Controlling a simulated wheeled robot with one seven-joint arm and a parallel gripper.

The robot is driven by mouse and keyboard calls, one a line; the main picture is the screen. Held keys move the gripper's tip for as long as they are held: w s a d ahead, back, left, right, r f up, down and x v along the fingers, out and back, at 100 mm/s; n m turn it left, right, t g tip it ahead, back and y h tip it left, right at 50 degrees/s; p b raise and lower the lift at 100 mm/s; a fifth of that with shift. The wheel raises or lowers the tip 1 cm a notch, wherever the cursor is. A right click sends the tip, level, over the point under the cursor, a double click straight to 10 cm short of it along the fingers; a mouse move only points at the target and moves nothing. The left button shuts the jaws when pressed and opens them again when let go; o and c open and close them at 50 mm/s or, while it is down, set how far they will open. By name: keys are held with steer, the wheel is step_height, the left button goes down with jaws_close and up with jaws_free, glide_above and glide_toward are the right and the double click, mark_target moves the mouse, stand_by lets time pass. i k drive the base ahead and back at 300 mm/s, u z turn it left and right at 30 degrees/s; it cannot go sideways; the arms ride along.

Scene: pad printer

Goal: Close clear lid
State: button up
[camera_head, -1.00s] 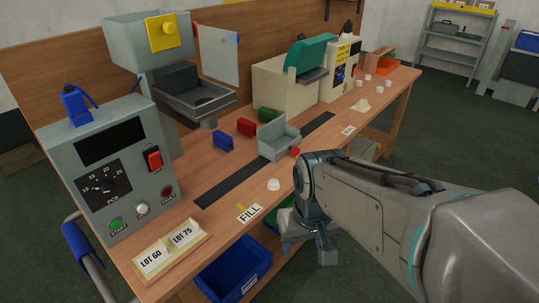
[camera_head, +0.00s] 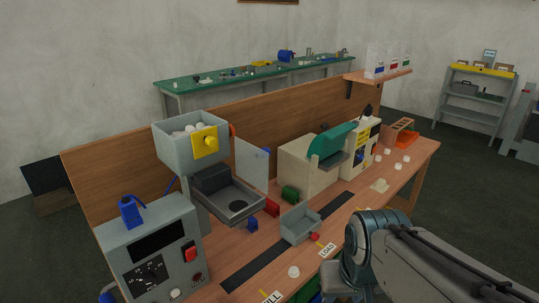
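The clear lid (camera_head: 252,165) is a translucent panel standing upright, swung open, at the right of the grey hopper machine (camera_head: 183,152). A small blue piece shows on its right edge. The grey tray (camera_head: 228,200) below the hopper is uncovered. My gripper (camera_head: 340,280) is low in the picture, in front of the table's near edge and well apart from the lid. Its fingertips are cut off or hidden, so I cannot tell its opening.
The control box (camera_head: 150,255) with a red switch stands at the front left. A small grey bin (camera_head: 299,224) and red, blue and green blocks lie between me and the lid. The teal-topped machine (camera_head: 310,160) stands right of the lid. A dark strip (camera_head: 262,262) runs along the table.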

mark_target(264, 153)
steer(key=z, duration=1.45)
steer(key=i, duration=2)
steer(key=u, duration=3.85)
